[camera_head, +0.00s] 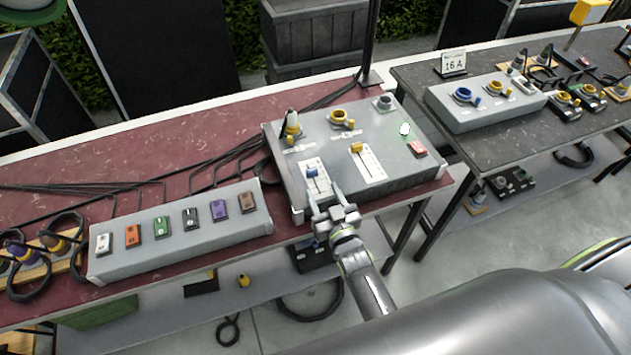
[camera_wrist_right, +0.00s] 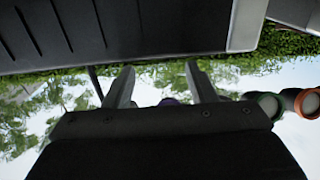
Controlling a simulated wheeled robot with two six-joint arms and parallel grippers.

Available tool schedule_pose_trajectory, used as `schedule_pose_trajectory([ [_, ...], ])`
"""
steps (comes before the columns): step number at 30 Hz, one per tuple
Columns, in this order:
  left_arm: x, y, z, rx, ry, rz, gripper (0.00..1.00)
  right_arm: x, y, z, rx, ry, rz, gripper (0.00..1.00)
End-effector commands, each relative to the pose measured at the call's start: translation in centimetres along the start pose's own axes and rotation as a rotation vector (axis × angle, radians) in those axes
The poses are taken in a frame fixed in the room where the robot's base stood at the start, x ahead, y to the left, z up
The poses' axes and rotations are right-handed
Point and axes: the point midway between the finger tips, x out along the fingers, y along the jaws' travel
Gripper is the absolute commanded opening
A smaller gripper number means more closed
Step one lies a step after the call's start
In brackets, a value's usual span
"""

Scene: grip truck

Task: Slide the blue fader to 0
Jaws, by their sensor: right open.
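The blue fader (camera_head: 312,171) is a small blue knob on a white scale plate, at the front left of the large grey control box (camera_head: 280,165). The knob stands near the middle of its slot; the scale marks are too small to read. My right gripper (camera_head: 328,200) is just in front of the fader's plate, close to the knob, and covers the plate's near end. Its two open fingers also show in the right wrist view (camera_wrist_right: 160,82), with nothing seen clearly between them. Whether a finger touches the knob cannot be told. My left gripper is not in view.
A yellow fader (camera_head: 356,148) stands to the right on the same box, with a red switch (camera_head: 416,149) beyond it. Yellow connectors (camera_head: 341,117) rise behind. A long switch box (camera_head: 180,262) lies left on the red table (camera_head: 120,175). A dark table (camera_head: 480,150) stands right.

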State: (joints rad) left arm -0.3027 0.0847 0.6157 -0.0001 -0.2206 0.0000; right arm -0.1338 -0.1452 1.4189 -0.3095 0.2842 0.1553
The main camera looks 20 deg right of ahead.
Motion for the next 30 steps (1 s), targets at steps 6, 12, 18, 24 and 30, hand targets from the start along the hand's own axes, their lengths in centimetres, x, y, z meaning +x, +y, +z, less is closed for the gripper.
schedule_pose_trajectory([
  [6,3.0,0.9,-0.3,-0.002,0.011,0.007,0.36,3.8,0.0,0.4,-0.001,0.005,-0.001,0.51],
  [12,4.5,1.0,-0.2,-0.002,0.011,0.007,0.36,5.7,0.0,0.3,-0.001,0.002,0.0,0.51],
  [18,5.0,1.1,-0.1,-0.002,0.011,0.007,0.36,6.5,0.0,0.1,0.0,0.0,0.0,0.51],
  [24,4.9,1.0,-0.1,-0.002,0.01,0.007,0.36,6.6,0.0,0.0,0.0,-0.001,0.0,0.51],
  [30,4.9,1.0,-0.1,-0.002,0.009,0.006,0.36,6.5,0.0,0.0,0.0,-0.001,0.0,0.38],
])
